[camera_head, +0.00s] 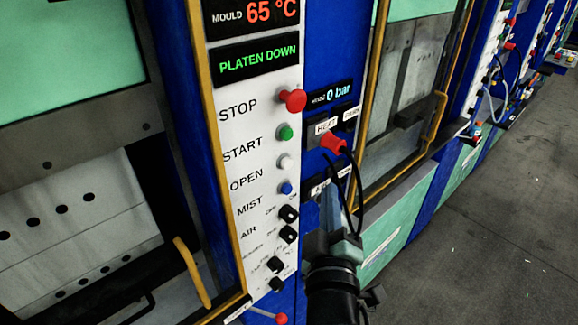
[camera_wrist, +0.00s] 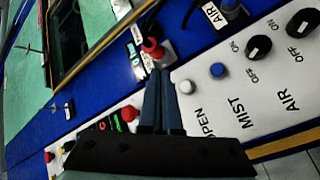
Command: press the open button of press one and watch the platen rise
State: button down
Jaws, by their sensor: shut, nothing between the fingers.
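Press one's white control panel (camera_head: 243,85) is in the middle of the head view, with a display (camera_head: 259,59) reading PLATEN DOWN. The white button (camera_head: 286,161) lines up with the OPEN label, between the green START button (camera_head: 286,132) and the blue button (camera_head: 287,188). In the wrist view the white button (camera_wrist: 187,87) is just right of my fingertips. My gripper (camera_head: 331,190) is shut and empty, right of the button column in the head view. I cannot tell its distance from the panel. In the wrist view my fingers (camera_wrist: 160,75) probably hide the green button.
The red STOP button (camera_head: 293,100) tops the column; black knobs (camera_head: 289,213) sit below. A red connector (camera_head: 333,143) with looping black cables is near my fingers. A yellow handle (camera_head: 192,270) juts out at lower left. Grey floor (camera_head: 480,240) is clear at right.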

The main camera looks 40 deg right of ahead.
aim_at(287, 164)
jog(key=w+b, duration=0.2)
jog(key=w, duration=0.5)
jog(key=shift+a, duration=0.3)
jog(key=shift+b, duration=0.3)
dwell(1.4)
jog(key=shift+w, duration=0.45)
